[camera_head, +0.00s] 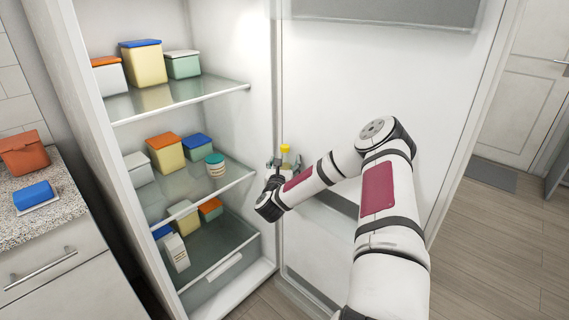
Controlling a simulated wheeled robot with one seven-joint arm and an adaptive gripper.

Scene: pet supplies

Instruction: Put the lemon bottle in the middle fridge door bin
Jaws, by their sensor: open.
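The lemon bottle (285,150), with a yellow top, stands upright by the inner side of the open fridge door (330,85). Its lower part is hidden behind my arm and gripper. My gripper (276,163) is open, with its fingers close beside the bottle; I cannot tell whether they touch it. The middle door bin (336,203) shows as a grey strip partly hidden behind my arm. I cannot see clearly whether the bottle rests in it.
The fridge's glass shelves (180,97) at the left hold several lidded containers and a carton (176,253). An upper door bin (390,10) is at the top.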

